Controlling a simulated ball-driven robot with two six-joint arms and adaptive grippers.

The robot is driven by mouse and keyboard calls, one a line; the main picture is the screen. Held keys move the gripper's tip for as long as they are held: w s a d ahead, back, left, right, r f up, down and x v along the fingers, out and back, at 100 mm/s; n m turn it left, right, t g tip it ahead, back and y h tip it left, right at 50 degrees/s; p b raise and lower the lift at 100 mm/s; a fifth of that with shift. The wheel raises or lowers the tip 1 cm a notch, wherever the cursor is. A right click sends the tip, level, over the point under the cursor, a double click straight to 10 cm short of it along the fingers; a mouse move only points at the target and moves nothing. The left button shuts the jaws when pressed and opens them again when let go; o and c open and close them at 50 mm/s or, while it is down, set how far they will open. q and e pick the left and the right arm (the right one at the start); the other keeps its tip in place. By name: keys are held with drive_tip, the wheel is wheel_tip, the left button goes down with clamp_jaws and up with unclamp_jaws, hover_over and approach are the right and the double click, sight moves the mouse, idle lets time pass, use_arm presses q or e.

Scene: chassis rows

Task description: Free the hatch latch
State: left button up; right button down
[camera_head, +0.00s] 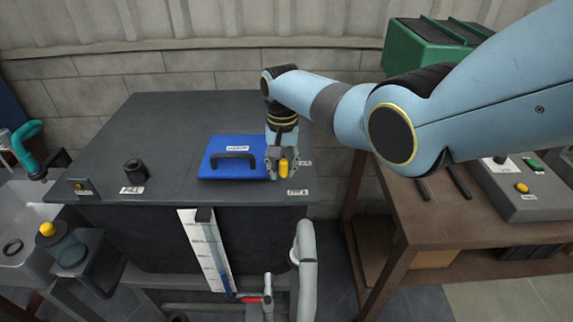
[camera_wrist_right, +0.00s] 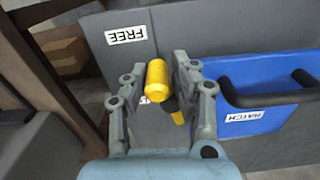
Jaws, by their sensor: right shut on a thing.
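The blue hatch (camera_head: 218,170) with a dark handle and a white label lies on the dark grey cabinet top in the head view. It also shows at the right of the right wrist view (camera_wrist_right: 240,121). The yellow latch knob (camera_head: 284,168) is at the hatch's right edge. My right gripper (camera_head: 282,166) comes down over it and is shut on it. In the wrist view the yellow latch (camera_wrist_right: 158,82) sits between the two fingers, with a dark part below it. The label FREE (camera_wrist_right: 127,34) is on the grey top beside it. My left gripper is not in view.
A dark cylinder (camera_head: 134,171) stands on the cabinet top (camera_head: 165,120) at the left. A wooden table (camera_head: 400,210) with a grey control box (camera_head: 530,195) is at the right. A white scale strip (camera_head: 207,250) and grey pipe (camera_head: 305,265) are in front.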

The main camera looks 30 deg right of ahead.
drive_tip(key=shift+w+a+r+m, duration=0.1)
drive_tip(key=shift+w+m, duration=0.1)
drive_tip(key=shift+m, duration=0.4)
drive_tip(key=shift+w+a+r+m, duration=0.1)
drive_tip(key=shift+w+m, duration=0.1)
drive_tip(key=shift+m, duration=0.4)
drive_tip(key=c, duration=1.2)
unclamp_jaws()
drive_tip(key=shift+s+d, duration=0.1)
drive_tip(key=shift+s, duration=0.05)
drive_tip(key=shift+f, duration=0.1)
wheel_tip(320, 180, up, 12)
